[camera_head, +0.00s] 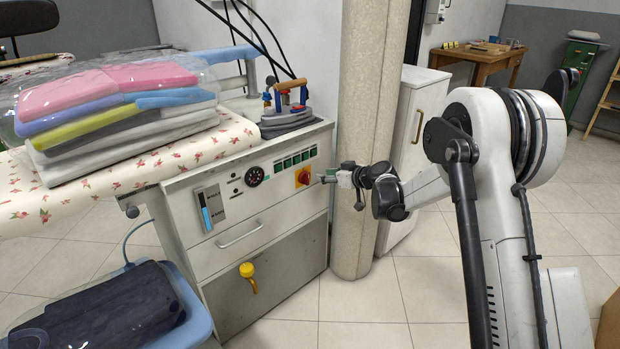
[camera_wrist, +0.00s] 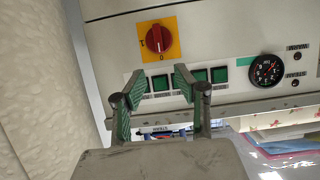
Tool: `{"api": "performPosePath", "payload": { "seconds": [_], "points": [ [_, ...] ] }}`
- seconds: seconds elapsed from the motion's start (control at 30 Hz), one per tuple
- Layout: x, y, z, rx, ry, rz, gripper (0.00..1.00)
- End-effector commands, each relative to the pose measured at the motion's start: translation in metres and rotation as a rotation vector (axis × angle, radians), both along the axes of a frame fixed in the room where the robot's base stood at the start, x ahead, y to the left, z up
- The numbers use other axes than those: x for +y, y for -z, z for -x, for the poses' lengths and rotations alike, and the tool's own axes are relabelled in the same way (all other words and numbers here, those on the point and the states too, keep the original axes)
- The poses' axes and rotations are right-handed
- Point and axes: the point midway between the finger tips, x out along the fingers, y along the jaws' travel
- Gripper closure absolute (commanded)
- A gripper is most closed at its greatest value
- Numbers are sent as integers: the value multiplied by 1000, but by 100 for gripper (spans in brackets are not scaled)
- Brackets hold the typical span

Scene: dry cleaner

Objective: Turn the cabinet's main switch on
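The main switch, a red rotary knob on a yellow plate, is on the front of the white cabinet (camera_head: 240,225), near its right end (camera_head: 303,176). In the wrist view the red knob (camera_wrist: 158,39) is above the fingertips; its grip looks roughly upright, in line with the 0 mark below it, with an I mark to its left. My gripper (camera_head: 328,177) is just right of the switch in the head view. In the wrist view its two green-padded fingers (camera_wrist: 160,78) are apart with nothing between them. They appear short of the knob; contact does not show.
Green buttons (camera_head: 295,159) and a round dial (camera_head: 255,176) are beside the switch. A stone-like column (camera_head: 365,120) stands close to the right. An iron (camera_head: 287,108) rests on the cabinet top. A yellow-handled valve (camera_head: 248,272) sticks out below.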

Motion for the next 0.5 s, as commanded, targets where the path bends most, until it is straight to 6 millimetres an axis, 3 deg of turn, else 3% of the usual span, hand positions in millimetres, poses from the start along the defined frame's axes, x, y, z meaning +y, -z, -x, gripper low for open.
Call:
{"api": "performPosePath", "payload": {
  "seconds": [0.2,0.5],
  "points": [
    [29,19,-26,0,-1,1,70],
    [55,33,-51,1,-1,0,70]
  ]
}}
